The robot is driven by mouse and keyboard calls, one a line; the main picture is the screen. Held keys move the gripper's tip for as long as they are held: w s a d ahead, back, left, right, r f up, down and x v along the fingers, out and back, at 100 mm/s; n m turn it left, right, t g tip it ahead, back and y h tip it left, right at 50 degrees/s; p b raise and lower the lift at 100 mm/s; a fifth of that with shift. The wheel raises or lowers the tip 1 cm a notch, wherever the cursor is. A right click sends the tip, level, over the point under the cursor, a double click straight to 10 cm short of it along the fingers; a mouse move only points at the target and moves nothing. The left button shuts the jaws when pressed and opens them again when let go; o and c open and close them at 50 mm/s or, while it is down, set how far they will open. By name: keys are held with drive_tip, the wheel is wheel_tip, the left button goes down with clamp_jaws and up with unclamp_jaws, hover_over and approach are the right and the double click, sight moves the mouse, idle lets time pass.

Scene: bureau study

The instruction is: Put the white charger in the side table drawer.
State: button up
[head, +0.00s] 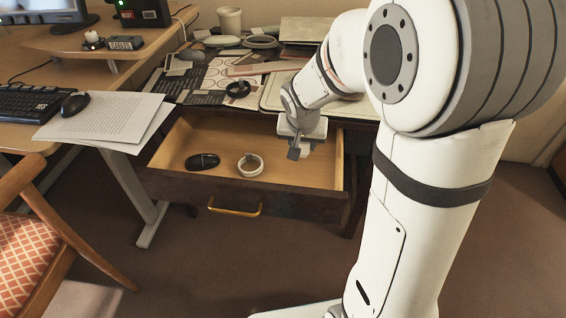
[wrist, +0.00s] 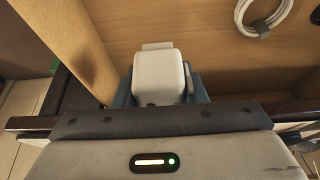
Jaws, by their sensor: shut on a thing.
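The white charger (wrist: 160,74) is a small rounded block between the fingers of my gripper (wrist: 160,92) in the wrist view. My gripper is shut on it. In the head view my gripper (head: 299,150) points down over the right part of the open drawer (head: 215,188); the charger cannot be made out clearly there. The drawer belongs to the side table (head: 190,99) and has a brass handle. Its wooden floor shows behind the charger in the wrist view (wrist: 200,55). I cannot tell the exact height of the charger above the drawer floor.
A black mouse-like object (head: 202,161) and a coiled white cable (head: 250,165) lie in the drawer. The cable also shows in the wrist view (wrist: 284,18). The side table top is crowded. Papers (head: 105,118) overhang the desk at left. A chair (head: 40,240) stands at lower left.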

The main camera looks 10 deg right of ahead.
sight(301, 169)
wheel_tip(301, 169, down, 8)
drive_tip(key=b, duration=0.3)
drive_tip(key=shift+f, duration=0.1)
